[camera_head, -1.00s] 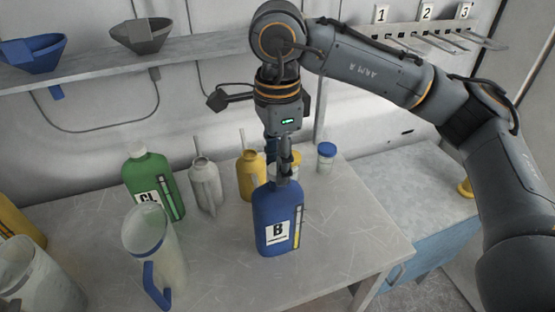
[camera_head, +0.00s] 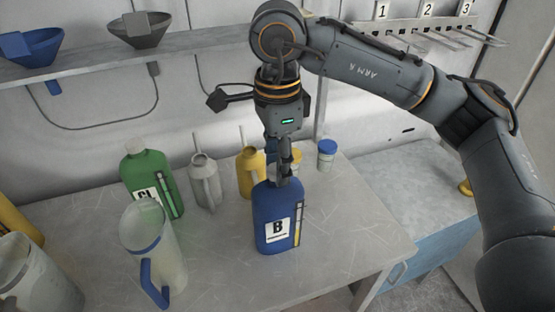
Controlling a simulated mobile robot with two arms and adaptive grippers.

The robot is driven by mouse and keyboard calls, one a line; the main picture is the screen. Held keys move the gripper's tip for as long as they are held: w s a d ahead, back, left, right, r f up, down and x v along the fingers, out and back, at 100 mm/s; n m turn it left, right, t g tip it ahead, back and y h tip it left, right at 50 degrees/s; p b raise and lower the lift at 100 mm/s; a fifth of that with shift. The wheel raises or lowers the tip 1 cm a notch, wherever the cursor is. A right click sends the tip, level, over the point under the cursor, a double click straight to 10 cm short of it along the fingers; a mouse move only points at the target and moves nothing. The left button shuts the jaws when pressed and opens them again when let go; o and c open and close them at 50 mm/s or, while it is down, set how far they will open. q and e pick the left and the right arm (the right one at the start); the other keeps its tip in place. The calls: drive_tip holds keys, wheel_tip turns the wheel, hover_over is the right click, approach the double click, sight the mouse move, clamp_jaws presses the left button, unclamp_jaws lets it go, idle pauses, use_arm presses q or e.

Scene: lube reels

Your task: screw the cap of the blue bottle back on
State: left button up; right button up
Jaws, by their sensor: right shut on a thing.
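The blue bottle (camera_head: 277,222), marked B, stands upright on the grey table. My right gripper (camera_head: 284,178) points straight down at the top of the bottle, over its neck. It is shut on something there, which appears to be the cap. The fingers hide the cap and neck, so I cannot tell how the cap sits on the thread. My left gripper is out of view.
A green bottle (camera_head: 150,180), a grey can (camera_head: 205,182) and a yellow can (camera_head: 248,175) stand to the left of the blue bottle. A clear jug (camera_head: 155,255) with a blue handle stands in front. A blue-lidded jar (camera_head: 326,155) is behind right. The table's right part is clear.

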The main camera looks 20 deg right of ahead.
drive_tip(key=shift+f+m+b, duration=0.1)
drive_tip(key=shift+m+b, duration=0.35)
drive_tip(key=shift+m, duration=0.55)
drive_tip(key=m, duration=0.3)
drive_tip(key=shift+b, duration=0.3)
drive_tip(key=m+b, duration=0.1)
drive_tip(key=m, duration=0.1)
drive_tip(key=shift+m, duration=1.7)
drive_tip(key=m+b, duration=0.1)
drive_tip(key=m, duration=0.1)
drive_tip(key=shift+m, duration=0.4)
drive_tip(key=shift+m+b, duration=0.3)
drive_tip(key=shift+m, duration=0.9)
